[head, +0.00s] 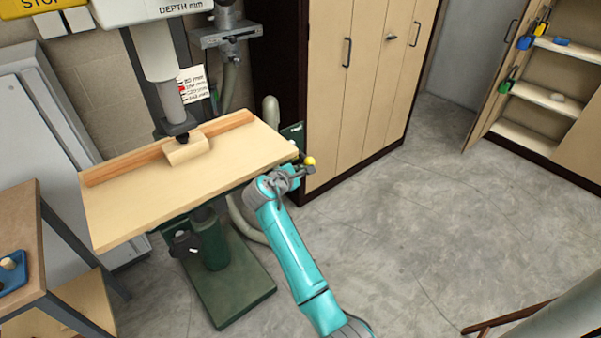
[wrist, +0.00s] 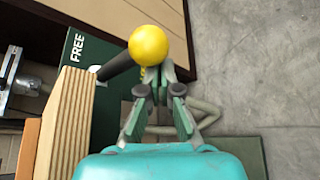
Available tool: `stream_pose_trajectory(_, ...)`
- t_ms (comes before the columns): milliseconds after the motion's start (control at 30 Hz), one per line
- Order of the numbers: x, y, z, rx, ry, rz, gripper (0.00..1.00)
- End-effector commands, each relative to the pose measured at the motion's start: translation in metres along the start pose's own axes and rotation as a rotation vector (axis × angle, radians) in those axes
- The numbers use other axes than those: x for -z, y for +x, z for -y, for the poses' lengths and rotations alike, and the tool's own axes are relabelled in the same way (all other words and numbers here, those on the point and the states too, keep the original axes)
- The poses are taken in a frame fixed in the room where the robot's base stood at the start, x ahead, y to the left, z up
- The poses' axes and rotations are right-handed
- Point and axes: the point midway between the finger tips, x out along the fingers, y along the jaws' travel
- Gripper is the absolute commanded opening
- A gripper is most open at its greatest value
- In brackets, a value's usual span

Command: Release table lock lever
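The lock lever has a yellow ball knob (head: 309,160) at the right end of the drill-press table (head: 150,210). In the wrist view the knob (wrist: 160,47) sits on a dark rod (wrist: 118,67) that comes in from the left. A green plate (wrist: 75,60) marked FREE is behind the rod. My gripper (head: 296,172) is close to the knob, just off the table's right corner. In the wrist view my gripper's fingers (wrist: 157,85) reach up to the knob and run close together. The knob covers their tips, so I cannot tell whether they touch or grip the lever.
The wooden table edge (wrist: 72,120) is close on the left of my gripper. Tall beige cabinets (head: 350,90) stand behind. A grey hose (head: 243,222) and the green press base (head: 230,285) are below. The concrete floor (head: 430,210) to the right is open.

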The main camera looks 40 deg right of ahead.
Motion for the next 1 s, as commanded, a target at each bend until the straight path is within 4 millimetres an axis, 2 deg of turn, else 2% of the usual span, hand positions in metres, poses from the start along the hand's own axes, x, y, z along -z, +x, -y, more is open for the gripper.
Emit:
stream_pose_trajectory(767, -0.004, -0.003, -0.003, 0.001, 0.000, 0.002, 0.00)
stream_pose_trajectory(867, -0.004, -0.010, -0.003, -0.001, 0.000, 0.001, 0.00)
stream_pose_trajectory(1000, -0.003, -0.032, -0.004, -0.003, 0.001, -0.001, 0.00)
